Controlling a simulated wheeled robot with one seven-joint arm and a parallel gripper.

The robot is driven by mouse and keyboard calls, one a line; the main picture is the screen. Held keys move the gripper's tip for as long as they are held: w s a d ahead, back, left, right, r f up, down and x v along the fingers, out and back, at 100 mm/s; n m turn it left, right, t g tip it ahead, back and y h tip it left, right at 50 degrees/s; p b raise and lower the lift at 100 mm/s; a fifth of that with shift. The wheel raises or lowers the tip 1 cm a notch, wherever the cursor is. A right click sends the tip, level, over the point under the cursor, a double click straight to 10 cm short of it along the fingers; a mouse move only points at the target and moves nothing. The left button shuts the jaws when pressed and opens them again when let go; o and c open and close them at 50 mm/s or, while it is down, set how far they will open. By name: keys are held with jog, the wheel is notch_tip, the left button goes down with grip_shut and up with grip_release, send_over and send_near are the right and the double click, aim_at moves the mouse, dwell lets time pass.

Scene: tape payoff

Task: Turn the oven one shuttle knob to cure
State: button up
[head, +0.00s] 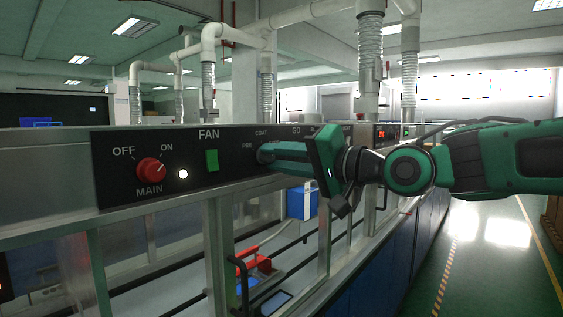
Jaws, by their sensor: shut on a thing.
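My gripper (268,154) reaches in from the right. No cure label can be read; my gripper and arm cover that part of the panel.
Left of my gripper, the panel carries a red MAIN knob (151,170), a lit white lamp (183,174) and a green FAN switch (212,160). White pipes (209,48) rise behind. A clear floor aisle (490,260) runs on the right.

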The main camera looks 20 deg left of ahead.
jog(key=shift+w+d, duration=0.15)
jog(key=shift+w, duration=0.05)
jog(key=o, duration=1.1)
jog(key=shift+c, duration=0.2)
jog(key=shift+s, duration=0.1)
jog(key=v, duration=1)
jog(key=shift+d, duration=0.25)
jog(key=shift+f, duration=0.15)
